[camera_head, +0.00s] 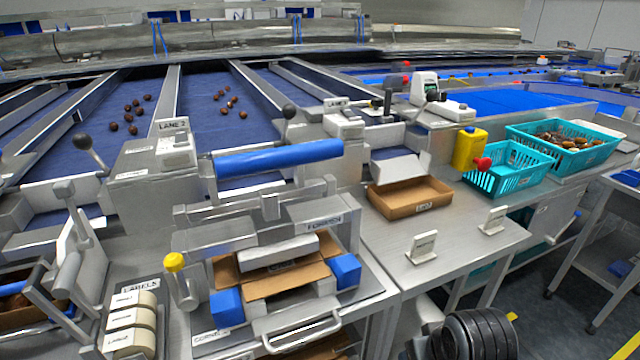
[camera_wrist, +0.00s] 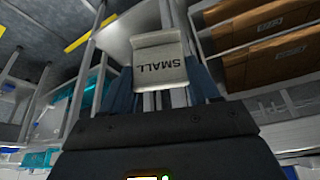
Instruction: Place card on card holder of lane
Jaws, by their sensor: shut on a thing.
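A pale card marked SMALL (camera_wrist: 158,82) shows upside down in the wrist view, between the fingers of my gripper (camera_wrist: 162,98), which is shut on it. A grey box labelled LANE 2 (camera_head: 175,151) stands beside the left blue lane, and another lane-labelled box (camera_head: 342,121) stands further right. Which part of these is the card holder is too small to tell. Two small stands with printed fronts, one nearer (camera_head: 422,246) and one further right (camera_head: 493,220), are upright on the steel bench.
A brown carton (camera_head: 410,202) and a yellow bottle (camera_head: 468,149) are on the bench (camera_head: 385,252). Teal crates (camera_head: 508,180) stand to the right. A carton-folding station (camera_head: 285,340) with blue blocks and a label rack (camera_head: 132,316) are in front. Dates lie on the blue lanes.

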